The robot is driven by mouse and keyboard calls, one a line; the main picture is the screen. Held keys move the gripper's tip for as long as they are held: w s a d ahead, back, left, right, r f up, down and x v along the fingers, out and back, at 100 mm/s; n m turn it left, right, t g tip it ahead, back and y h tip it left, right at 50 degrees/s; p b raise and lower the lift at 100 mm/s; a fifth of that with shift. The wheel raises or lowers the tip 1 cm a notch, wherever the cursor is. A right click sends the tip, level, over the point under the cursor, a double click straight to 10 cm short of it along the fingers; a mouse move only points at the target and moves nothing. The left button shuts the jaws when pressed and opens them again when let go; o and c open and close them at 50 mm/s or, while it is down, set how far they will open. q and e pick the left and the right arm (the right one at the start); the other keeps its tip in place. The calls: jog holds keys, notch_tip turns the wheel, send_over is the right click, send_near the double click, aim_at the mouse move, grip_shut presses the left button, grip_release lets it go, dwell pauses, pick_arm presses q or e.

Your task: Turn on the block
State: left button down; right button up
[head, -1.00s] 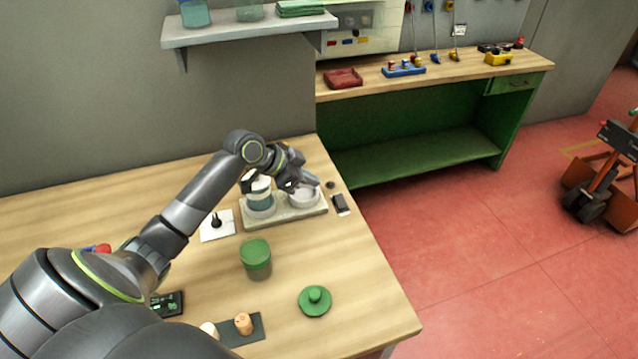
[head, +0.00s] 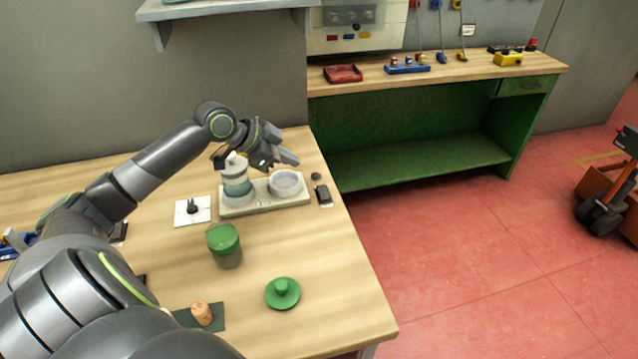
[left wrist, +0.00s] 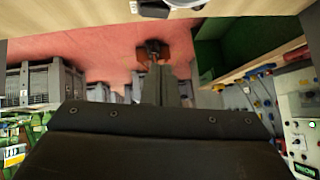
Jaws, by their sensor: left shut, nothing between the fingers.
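The pale block (head: 262,206) lies on the wooden table, with two round wells. A jar with a teal band (head: 236,178) stands in its left well; the right well (head: 286,183) looks empty. A small dark box (head: 324,197) and a dark round knob (head: 316,176) sit by the block's right end. My left gripper (head: 290,159) is above and behind the right well, shut and empty, apart from the block. Its fingers (left wrist: 166,86) show together in the left wrist view. My right gripper is not in view.
A green-lidded jar (head: 223,242), a green lid (head: 282,293) and a cork (head: 201,313) on a dark mat are on the table's near side. A white card (head: 180,214) with a black object lies left of the block. A wall shelf (head: 225,10) hangs above.

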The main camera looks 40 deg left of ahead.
pick_arm(q)
jog(key=p, duration=0.2)
send_near(327, 187)
jog(key=w+d, duration=0.2)
jog(key=shift+w+d+r, duration=0.3)
jog(key=shift+w, duration=0.1)
jog(key=f, duration=0.3)
jog(key=shift+w+a+f, duration=0.1)
jog(key=shift+w+f, duration=0.1)
jog(key=shift+w, duration=0.2)
jog(key=shift+a+f, duration=0.1)
jog(key=shift+f, duration=0.5)
